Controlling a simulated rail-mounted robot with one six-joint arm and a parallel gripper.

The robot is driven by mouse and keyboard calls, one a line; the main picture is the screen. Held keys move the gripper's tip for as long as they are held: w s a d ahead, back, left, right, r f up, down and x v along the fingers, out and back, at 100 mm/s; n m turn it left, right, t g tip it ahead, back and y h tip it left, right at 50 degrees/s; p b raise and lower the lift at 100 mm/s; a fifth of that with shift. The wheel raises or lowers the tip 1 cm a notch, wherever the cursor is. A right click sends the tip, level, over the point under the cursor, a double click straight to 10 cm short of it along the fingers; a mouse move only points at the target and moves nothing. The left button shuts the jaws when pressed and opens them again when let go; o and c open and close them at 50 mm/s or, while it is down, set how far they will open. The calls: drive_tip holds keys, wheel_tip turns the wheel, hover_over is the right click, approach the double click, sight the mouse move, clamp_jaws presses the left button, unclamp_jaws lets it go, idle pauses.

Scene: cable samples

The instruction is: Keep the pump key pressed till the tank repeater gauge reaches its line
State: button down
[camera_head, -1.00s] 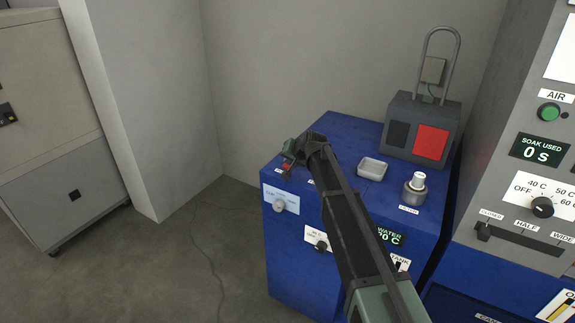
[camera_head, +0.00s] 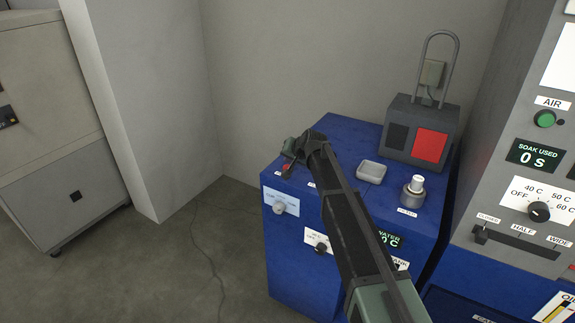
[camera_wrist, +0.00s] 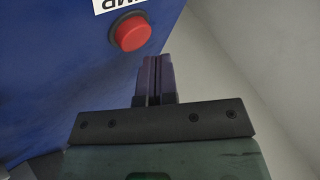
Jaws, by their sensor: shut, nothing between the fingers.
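The pump key is a round red button (camera_wrist: 131,33) on the blue cabinet, under a white label that is partly cut off in the wrist view. It also shows as a small red spot in the head view (camera_head: 287,167), at the cabinet's left. My gripper (camera_wrist: 155,60) is shut and empty; its fingertips are beside the button, to its lower right in the wrist view. I cannot tell how far they stand off the cabinet top. The tank repeater gauge, by the TANK label (camera_head: 401,265) on the cabinet front, is mostly hidden behind my arm; its level cannot be read.
A grey control panel (camera_head: 500,210) stands at right. Floor at left is clear.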

wheel_tip(320, 180, up, 5)
drive_tip(key=p, duration=0.5)
idle(1.5)
drive_tip(key=shift+s+f, duration=0.1)
drive_tip(key=shift+f, duration=0.05)
drive_tip(key=s+d, duration=0.1)
drive_tip(key=s, duration=0.1)
drive_tip(key=s+d+f+n+g+h, duration=0.1)
drive_tip(key=s, duration=0.2)
drive_tip(key=s+d+f+g, duration=0.1)
drive_tip(key=s, duration=0.2)
drive_tip(key=shift+f+n, duration=0.2)
drive_tip(key=shift+n, duration=0.1)
drive_tip(key=s+d+g+h, duration=0.1)
drive_tip(key=s+d, duration=0.6)
drive_tip(key=s, duration=0.3)
drive_tip(key=s+d+f+g+h, duration=0.1)
drive_tip(key=s+d+g+h, duration=0.1)
drive_tip(key=s+d, duration=0.5)
drive_tip(key=s+d+f+g+h, duration=0.1)
drive_tip(key=s+d, duration=0.6)
drive_tip(key=s, duration=0.8)
drive_tip(key=shift+s+d+g+h, duration=0.15)
drive_tip(key=shift+s+g+h, duration=0.1)
drive_tip(key=shift+g+h, duration=0.25)
